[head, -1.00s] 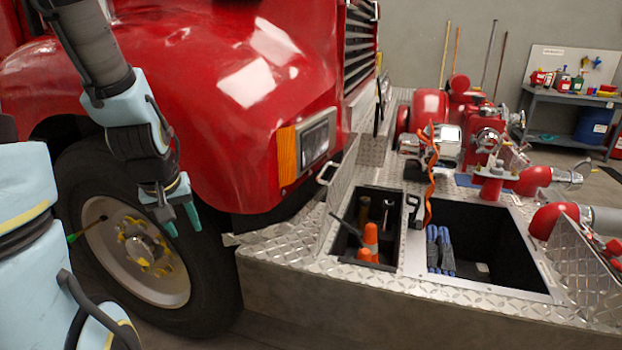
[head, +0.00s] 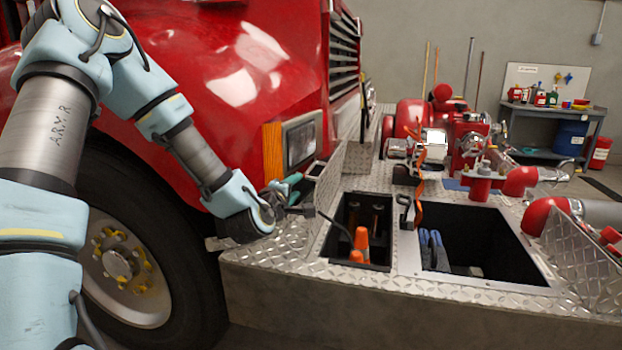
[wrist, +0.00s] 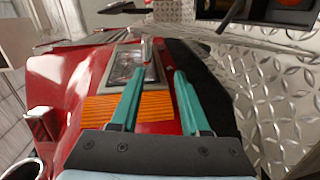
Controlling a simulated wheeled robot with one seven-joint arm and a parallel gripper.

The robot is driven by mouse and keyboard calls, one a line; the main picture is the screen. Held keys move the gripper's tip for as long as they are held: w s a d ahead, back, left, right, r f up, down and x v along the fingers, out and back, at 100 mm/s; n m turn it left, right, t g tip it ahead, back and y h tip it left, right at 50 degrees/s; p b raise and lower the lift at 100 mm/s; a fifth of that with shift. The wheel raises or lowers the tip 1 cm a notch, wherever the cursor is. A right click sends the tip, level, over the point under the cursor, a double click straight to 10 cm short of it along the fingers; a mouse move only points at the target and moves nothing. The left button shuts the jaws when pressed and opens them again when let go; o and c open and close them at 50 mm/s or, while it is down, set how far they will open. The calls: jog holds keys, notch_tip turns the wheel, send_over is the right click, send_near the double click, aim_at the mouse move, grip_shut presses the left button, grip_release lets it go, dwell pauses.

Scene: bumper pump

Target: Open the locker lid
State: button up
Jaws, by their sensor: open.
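The bay is uncovered and shows orange cones (head: 361,240) and dark tools inside. My wrist hides part of the bumper deck.
A larger open bay (head: 490,235) with blue-handled tools lies to the right, and its raised plate (head: 572,252) stands beyond. The red fender (head: 235,85) and headlight (head: 300,140) are close to my arm. Red pump fittings (head: 470,140) stand behind the bays.

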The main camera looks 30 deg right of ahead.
aim_at(315, 163)
jog(key=shift+w+d+r+n+t+h, duration=0.1)
jog(key=shift+d+r+n+t+h, duration=0.05)
jog(key=shift+d+r+n+t, duration=0.35)
jog(key=shift+w+d+r+n+t+h, duration=0.15)
jog(key=shift+d+r+n+t, duration=0.25)
jog(key=shift+n, duration=0.3)
jog(key=p+x, duration=0.1)
jog(key=x, duration=0.2)
jog(key=p+x, duration=0.1)
jog(key=x, duration=0.2)
jog(key=p+x, duration=0.1)
jog(key=x, duration=0.3)
jog(key=shift+d+f, duration=0.1)
jog(key=shift+f, duration=0.2)
grip_shut()
jog(key=shift+s, duration=0.1)
